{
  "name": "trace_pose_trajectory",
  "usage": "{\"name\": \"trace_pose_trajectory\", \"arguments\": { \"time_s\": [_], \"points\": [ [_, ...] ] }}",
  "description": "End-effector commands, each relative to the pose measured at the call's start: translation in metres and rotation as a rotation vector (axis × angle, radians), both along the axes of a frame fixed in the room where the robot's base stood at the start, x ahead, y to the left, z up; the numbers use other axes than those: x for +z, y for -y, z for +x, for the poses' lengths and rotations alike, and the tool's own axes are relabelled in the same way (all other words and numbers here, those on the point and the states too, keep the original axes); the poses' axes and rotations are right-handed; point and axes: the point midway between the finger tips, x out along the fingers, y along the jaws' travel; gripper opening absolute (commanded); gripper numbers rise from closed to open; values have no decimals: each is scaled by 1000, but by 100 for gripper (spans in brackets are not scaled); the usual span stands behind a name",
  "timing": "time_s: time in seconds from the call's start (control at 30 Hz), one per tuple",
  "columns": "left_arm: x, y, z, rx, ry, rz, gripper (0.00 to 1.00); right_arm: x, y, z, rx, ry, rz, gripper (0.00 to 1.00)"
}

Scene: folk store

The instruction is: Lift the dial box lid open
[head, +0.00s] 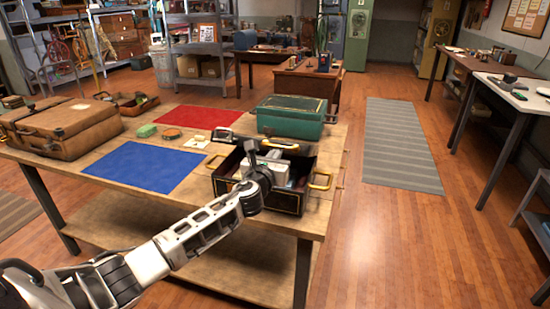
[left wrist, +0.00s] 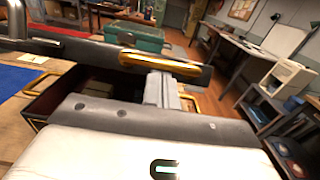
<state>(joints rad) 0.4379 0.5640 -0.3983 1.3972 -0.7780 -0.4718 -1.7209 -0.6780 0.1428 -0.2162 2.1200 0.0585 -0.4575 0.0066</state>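The dark dial box (head: 285,201) with gold side handles stands at the front right of the wooden table. Its interior shows. Its lid (head: 236,138) is raised and seen nearly edge-on, a dark bar with a gold handle (head: 281,145). In the left wrist view the lid edge (left wrist: 70,47) and its gold handle (left wrist: 160,65) cross above the box. My left gripper (head: 275,168) reaches over the box's front, its pale fingers close together, tips just under the handle. In the left wrist view the fingers (left wrist: 162,90) end at the lid; contact is hidden. My right gripper is out of view.
A green case (head: 290,122) stands right behind the box. The floor right of the table is clear around a grey striped rug (head: 400,145).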

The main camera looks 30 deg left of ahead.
Motion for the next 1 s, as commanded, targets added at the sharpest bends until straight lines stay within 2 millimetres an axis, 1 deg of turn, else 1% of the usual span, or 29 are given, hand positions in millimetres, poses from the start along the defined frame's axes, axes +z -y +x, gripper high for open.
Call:
{"name": "trace_pose_trajectory", "arguments": {
  "time_s": [0.03,0.2,0.67,0.77,1.0],
  "points": [
    [6,-1,2,0,4,2,0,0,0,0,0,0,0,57],
    [14,-1,6,-1,3,2,0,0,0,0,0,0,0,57],
    [17,-2,8,0,1,1,0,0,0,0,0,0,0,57],
    [20,-3,9,0,2,1,0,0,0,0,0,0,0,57],
    [34,-5,18,0,3,2,0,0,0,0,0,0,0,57]
  ]
}}
